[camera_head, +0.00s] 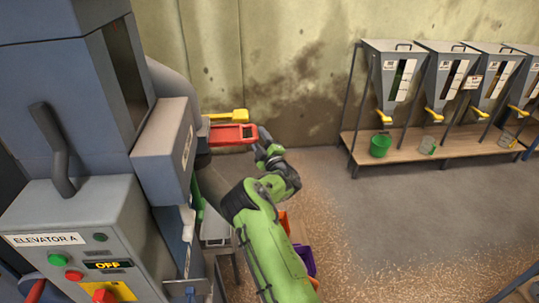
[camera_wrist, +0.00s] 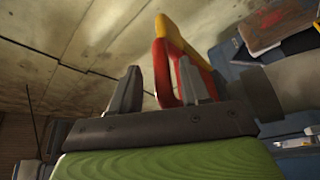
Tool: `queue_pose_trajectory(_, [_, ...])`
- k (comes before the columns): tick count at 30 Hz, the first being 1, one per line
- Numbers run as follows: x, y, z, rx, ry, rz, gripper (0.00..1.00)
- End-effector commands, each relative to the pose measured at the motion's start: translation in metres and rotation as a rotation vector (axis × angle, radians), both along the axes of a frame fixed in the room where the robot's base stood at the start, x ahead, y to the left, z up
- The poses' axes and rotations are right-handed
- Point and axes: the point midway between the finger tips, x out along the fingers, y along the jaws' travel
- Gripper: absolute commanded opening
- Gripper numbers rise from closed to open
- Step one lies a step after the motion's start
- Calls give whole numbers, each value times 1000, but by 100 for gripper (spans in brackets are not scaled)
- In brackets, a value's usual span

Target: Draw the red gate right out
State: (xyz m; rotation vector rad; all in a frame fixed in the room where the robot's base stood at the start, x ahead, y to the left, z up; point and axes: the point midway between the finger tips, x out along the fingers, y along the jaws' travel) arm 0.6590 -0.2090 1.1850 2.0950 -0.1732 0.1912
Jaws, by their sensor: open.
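The red gate (camera_head: 230,134) sticks out to the right from the side of the elevator housing in the head view, level and just below a yellow gate (camera_head: 228,116). My gripper (camera_head: 262,141) is at its outer end. In the wrist view the red gate (camera_wrist: 163,76) shows between the two spread fingers of my gripper (camera_wrist: 158,68), with the yellow gate (camera_wrist: 173,32) behind it. The fingers are open and not closed on it. I cannot tell whether either finger touches the gate.
The elevator cabinet (camera_head: 85,225), labelled ELEVATOR A, with buttons and a lever, stands close at the left. An orange bin (camera_head: 284,222) and a purple bin (camera_head: 305,261) sit below my arm. Hoppers stand over a bench (camera_head: 460,147) at the right. The floor between is open.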

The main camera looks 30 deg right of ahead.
Motion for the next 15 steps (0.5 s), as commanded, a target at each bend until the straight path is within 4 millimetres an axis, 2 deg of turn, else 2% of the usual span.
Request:
queue_pose_trajectory(9, [-82, 3, -20, 0, 4, -6, 46])
queue_pose_trajectory(15, [-122, 4, -28, 1, 1, -5, 46])
